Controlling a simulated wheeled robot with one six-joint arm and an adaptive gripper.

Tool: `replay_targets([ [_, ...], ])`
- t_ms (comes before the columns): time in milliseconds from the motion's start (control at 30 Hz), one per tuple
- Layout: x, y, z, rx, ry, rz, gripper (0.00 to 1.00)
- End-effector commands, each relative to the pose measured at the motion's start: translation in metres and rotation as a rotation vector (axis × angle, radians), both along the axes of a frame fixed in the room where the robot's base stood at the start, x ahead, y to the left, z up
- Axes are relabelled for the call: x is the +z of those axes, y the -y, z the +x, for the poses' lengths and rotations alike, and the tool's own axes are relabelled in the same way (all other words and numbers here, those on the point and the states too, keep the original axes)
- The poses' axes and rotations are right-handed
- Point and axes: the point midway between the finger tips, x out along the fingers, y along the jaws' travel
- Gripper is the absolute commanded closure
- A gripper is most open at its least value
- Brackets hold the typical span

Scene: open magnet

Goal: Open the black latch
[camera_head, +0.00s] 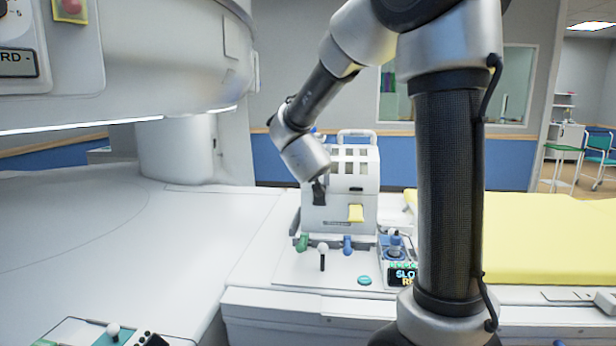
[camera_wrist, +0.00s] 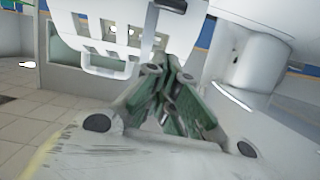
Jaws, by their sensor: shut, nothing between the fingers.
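A white slotted device (camera_head: 350,158) with a top handle stands on the white deck. A dark piece (camera_head: 319,193) on its left front looks like the black latch; my silver wrist covers its upper end. I cannot tell if my gripper touches it. In the wrist view my gripper (camera_wrist: 176,82) has dark green fingers drawn together and empty. There, the device (camera_wrist: 104,18) appears upside down, left of the fingers, and the latch is not clear.
A yellow tab (camera_head: 355,213) sits on the device's front. Several small levers, including a green one (camera_head: 302,243) and a blue one (camera_head: 347,245), stand in front of it. A yellow pad (camera_head: 520,235) lies right; the white magnet column (camera_head: 180,150) stands left.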

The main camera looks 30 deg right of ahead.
Motion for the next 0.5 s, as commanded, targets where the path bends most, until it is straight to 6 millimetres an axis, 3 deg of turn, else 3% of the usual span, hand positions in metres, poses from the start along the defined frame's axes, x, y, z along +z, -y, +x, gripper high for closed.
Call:
replay_targets([
  [500,0.0023,0.0066,0.0022,-0.003,-0.016,-0.052,1.0],
])
